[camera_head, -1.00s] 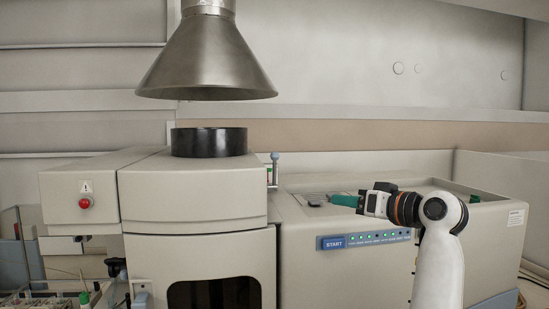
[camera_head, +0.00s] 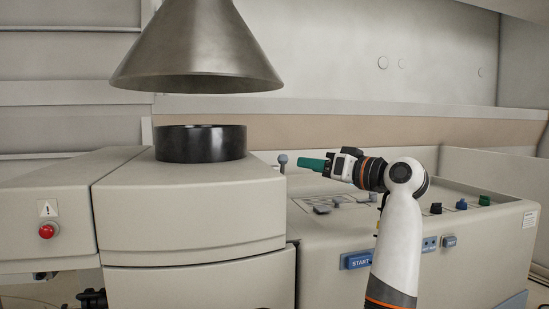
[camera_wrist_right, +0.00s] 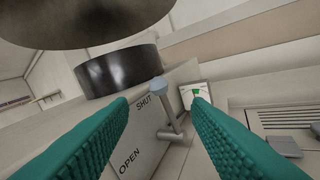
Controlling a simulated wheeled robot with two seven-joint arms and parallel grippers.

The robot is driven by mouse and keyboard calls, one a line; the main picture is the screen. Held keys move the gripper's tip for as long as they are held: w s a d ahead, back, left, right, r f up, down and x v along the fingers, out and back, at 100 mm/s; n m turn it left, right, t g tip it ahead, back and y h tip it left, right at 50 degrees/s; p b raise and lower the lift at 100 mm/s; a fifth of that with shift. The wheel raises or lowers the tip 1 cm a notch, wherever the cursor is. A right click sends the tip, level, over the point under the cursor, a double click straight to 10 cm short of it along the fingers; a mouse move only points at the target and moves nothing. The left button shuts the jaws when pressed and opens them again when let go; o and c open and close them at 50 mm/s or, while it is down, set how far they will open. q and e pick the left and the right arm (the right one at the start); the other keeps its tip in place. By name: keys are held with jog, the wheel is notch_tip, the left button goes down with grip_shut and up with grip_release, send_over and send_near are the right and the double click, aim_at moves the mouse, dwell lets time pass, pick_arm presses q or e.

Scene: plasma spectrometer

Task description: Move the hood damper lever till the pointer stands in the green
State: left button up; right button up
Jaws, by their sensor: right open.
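The damper lever has a grey-blue ball knob (camera_head: 283,158) and stands at the right side of the spectrometer housing. In the right wrist view its knob (camera_wrist_right: 158,86) is beside the word SHUT, and its arm runs down to a pivot. OPEN is printed lower left. A small white gauge plate with a green patch (camera_wrist_right: 196,94) is just right of the lever, partly behind a finger; its pointer is too small to read. My right gripper (camera_head: 308,163) has green fingers, open and empty, pointing at the lever. The knob shows between the fingers, apparently beyond their tips. My left gripper is not visible.
A metal hood cone (camera_head: 197,50) hangs over a black collar (camera_head: 200,143) left of the lever. A red button (camera_head: 46,231) is on the left housing. A lower cabinet with a blue START button (camera_head: 357,260) and several knobs lies under my right arm.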

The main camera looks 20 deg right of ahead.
aim_at(287, 161)
jog(key=p+x, duration=0.1)
jog(key=x, duration=0.1)
jog(key=r+p+x, duration=0.1)
jog(key=p+x, duration=0.1)
jog(key=shift+a, duration=0.15)
jog(key=p+x, duration=0.2)
jog(key=x, duration=0.1)
jog(key=p+x, duration=0.1)
jog(key=x, duration=0.1)
jog(key=shift+w+f, duration=0.2)
jog(key=shift+f, duration=0.2)
jog(key=shift+w+a, duration=0.1)
jog(key=shift+w, duration=0.05)
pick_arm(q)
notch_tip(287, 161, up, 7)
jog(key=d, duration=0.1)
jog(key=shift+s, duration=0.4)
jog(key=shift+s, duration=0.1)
pick_arm(e)
jog(key=shift+f, duration=0.1)
jog(key=shift+c, duration=0.5)
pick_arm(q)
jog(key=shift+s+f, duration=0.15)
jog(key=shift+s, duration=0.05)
pick_arm(e)
grip_shut()
